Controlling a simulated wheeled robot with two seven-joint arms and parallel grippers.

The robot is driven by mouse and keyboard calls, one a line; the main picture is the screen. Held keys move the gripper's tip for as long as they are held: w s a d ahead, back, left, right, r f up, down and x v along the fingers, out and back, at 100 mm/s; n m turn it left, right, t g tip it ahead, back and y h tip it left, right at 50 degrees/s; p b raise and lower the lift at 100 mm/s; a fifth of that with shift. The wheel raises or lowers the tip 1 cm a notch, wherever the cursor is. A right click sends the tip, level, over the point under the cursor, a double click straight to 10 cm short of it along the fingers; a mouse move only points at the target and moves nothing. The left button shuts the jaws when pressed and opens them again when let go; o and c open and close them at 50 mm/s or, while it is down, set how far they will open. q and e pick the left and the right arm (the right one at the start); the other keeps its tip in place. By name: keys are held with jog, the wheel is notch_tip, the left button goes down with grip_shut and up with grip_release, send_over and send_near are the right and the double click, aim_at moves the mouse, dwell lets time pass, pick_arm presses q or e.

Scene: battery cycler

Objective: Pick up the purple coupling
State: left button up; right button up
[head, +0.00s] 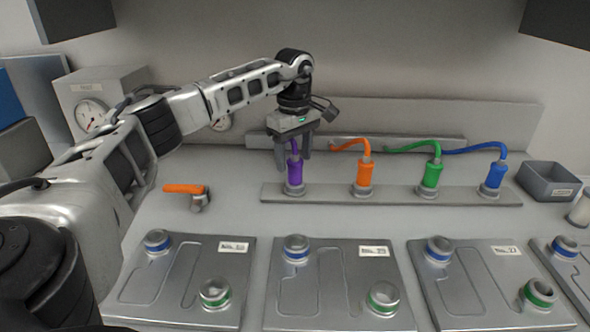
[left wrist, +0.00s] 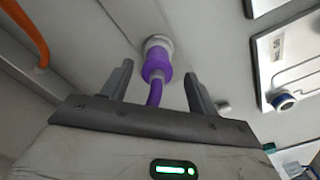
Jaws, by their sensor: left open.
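The purple coupling (head: 294,171) stands upright in a grey socket on the long metal rail, with a purple hose rising from its top. It is the leftmost of the couplings in the head view. My left gripper (head: 294,160) is open just above and around the top of it, its fingers pointing down. In the left wrist view the purple coupling (left wrist: 157,64) shows beyond and between the two spread fingers of the left gripper (left wrist: 158,78), and no finger visibly touches it. My right gripper is not in view.
Orange (head: 364,173), green (head: 432,174) and blue (head: 497,175) couplings stand along the same rail (head: 330,193) to the right. An orange-handled valve (head: 186,189) sits to the left. Grey plates (head: 335,290) with ringed ports lie in front. A grey bin (head: 548,181) stands at right.

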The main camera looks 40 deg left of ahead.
aim_at(295, 166)
pick_arm(q)
notch_tip(295, 166, down, 3)
jog(key=shift+w+r, duration=0.1)
jog(key=shift+w, duration=0.05)
jog(key=shift+f, duration=0.5)
jog(key=c, duration=1.2)
jog(key=shift+o, duration=0.2)
jog(key=shift+r, duration=0.2)
